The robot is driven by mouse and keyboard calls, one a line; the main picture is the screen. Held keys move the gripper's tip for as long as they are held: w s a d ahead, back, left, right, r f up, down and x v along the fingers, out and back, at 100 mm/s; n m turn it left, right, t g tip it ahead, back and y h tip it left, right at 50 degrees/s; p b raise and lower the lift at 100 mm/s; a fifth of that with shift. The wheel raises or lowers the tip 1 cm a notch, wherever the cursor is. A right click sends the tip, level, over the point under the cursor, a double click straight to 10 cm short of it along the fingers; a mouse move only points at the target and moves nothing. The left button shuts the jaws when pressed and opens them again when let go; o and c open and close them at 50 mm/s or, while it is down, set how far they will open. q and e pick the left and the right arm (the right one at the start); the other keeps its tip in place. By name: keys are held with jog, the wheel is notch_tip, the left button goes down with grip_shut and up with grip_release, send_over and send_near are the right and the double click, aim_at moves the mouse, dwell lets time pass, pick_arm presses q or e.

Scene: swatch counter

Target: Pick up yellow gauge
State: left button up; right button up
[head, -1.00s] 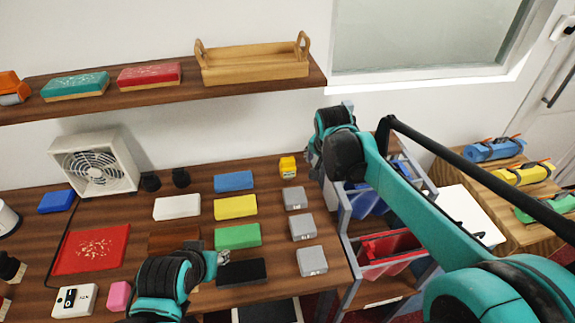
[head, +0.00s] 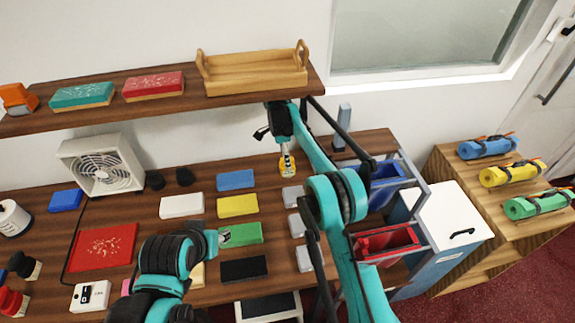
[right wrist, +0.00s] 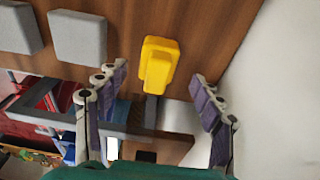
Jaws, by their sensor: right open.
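The yellow gauge (head: 287,166) stands on the counter near its back right, below the shelf. In the right wrist view the yellow gauge (right wrist: 157,65) lies ahead, between the two spread fingers and a little beyond their tips. My right gripper (head: 286,148) is above the gauge, open and empty; its fingers also show in the right wrist view (right wrist: 160,80). My left gripper (head: 220,238) is low over the counter beside the green block (head: 242,234). Its fingers are too small to read.
Grey blocks (head: 292,194) stand in a column in front of the gauge. Blue (head: 236,180), yellow (head: 238,206) and black (head: 244,269) blocks lie to the left. The wooden shelf (head: 150,107) overhangs the back. A rack with blue and red bins (head: 388,241) stands to the right.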

jog(key=shift+w+d+f, duration=0.1)
jog(key=shift+d+f, duration=0.1)
jog(key=shift+f, duration=0.9)
jog(key=f, duration=0.1)
jog(key=f+b, duration=0.1)
jog(key=f, duration=0.1)
jog(key=f+b, duration=0.1)
jog(key=shift+d+f, duration=0.3)
jog(key=shift+d, duration=0.1)
jog(key=shift+r, duration=0.1)
jog(key=shift+c, duration=0.6)
jog(key=c, duration=1.2)
